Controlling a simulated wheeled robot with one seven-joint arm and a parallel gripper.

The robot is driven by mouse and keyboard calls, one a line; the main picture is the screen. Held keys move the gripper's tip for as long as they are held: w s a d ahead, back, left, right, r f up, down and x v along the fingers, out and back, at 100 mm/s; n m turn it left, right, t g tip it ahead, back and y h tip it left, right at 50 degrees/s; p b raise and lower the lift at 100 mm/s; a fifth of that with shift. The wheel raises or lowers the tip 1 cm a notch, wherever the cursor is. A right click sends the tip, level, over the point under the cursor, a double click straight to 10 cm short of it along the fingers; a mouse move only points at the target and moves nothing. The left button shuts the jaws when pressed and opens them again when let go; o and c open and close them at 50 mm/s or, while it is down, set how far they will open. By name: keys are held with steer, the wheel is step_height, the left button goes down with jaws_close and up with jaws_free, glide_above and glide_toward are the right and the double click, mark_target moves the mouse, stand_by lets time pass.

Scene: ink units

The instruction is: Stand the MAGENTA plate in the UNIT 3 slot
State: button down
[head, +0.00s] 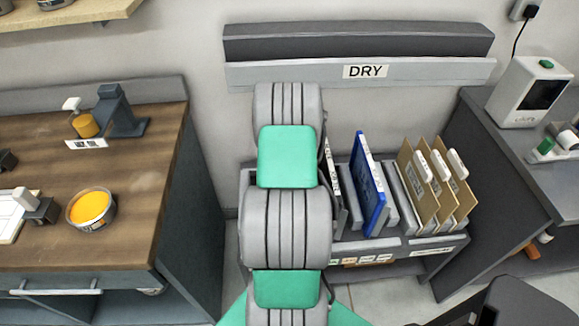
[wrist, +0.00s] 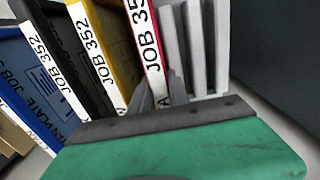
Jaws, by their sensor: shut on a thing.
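The magenta plate (wrist: 148,40) shows in the wrist view as a white edge lettered JOB 35 with a thin red-magenta side. My gripper (wrist: 168,90) is shut on its near edge, and the lower part of the lettering is covered by the fingers. In the head view my arm hides the plate and the gripper. Next to it stand a yellow plate (wrist: 92,45), a black plate (wrist: 60,60) and a blue plate (wrist: 25,75). I cannot tell how far the magenta plate is seated or raised. No UNIT 3 label is readable.
The rack (head: 440,243) also holds a blue plate (head: 368,185) and brown folders (head: 425,185). Grey dividers (wrist: 200,45) stand right of the magenta plate in the wrist view. A DRY-labelled ledge (head: 420,72) is on the wall. A wooden bench (head: 130,190) stands left, a grey counter right.

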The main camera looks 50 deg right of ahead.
steer(key=shift+f+b, duration=0.55)
steer(key=shift+f, duration=0.1)
steer(key=c, duration=1.3)
jaws_free()
steer(key=shift+o, duration=0.2)
steer(key=shift+r, duration=0.1)
